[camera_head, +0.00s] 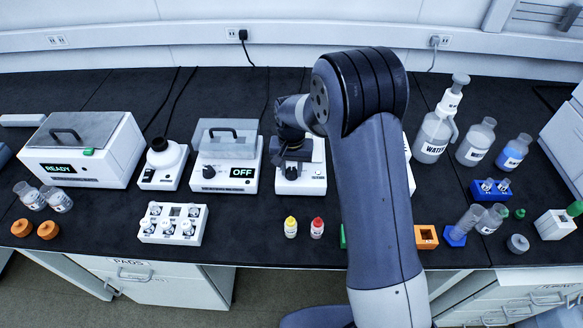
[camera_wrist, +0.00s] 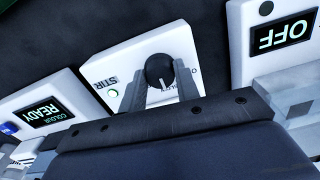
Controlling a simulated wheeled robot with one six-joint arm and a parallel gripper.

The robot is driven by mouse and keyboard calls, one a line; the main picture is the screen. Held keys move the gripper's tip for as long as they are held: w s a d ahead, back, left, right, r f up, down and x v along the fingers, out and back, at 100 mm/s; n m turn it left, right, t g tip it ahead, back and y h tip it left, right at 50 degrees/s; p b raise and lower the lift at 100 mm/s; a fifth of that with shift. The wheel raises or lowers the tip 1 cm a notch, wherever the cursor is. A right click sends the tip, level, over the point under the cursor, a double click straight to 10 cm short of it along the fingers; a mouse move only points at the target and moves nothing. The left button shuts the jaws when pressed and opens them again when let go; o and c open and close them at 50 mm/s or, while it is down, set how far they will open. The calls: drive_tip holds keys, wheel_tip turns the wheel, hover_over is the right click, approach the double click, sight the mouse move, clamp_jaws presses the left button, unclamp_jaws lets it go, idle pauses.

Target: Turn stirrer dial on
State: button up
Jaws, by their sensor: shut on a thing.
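The stirrer is a white box (camera_head: 314,184) on the black bench, partly under my arm. In the wrist view its front panel (camera_wrist: 123,72) carries the word STIR, a small green-ringed light (camera_wrist: 113,93) and a round black dial (camera_wrist: 158,68) with a white pointer line. My gripper (camera_wrist: 163,84) has one finger on each side of the dial and is shut on it. In the head view my gripper (camera_head: 294,158) reaches down over the stirrer's front, and the dial is only partly visible.
Left of the stirrer stands a lidded white unit reading OFF (camera_head: 242,173). A unit reading COLOUR READY (camera_wrist: 40,115) stands on its other side, mostly hidden by my arm in the head view. A yellow-capped bottle (camera_head: 291,227) and red-capped bottle (camera_head: 317,228) stand in front.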

sight(291, 171)
drive_tip(key=o, duration=1)
drive_tip(key=shift+c, duration=0.2)
wheel_tip(291, 171, up, 11)
drive_tip(key=shift+b, duration=0.35)
drive_tip(key=shift+f, duration=0.2)
wheel_tip(291, 171, down, 11)
drive_tip(key=shift+r+p, duration=0.1)
drive_tip(key=shift+p, duration=0.25)
drive_tip(key=shift+r, duration=0.1)
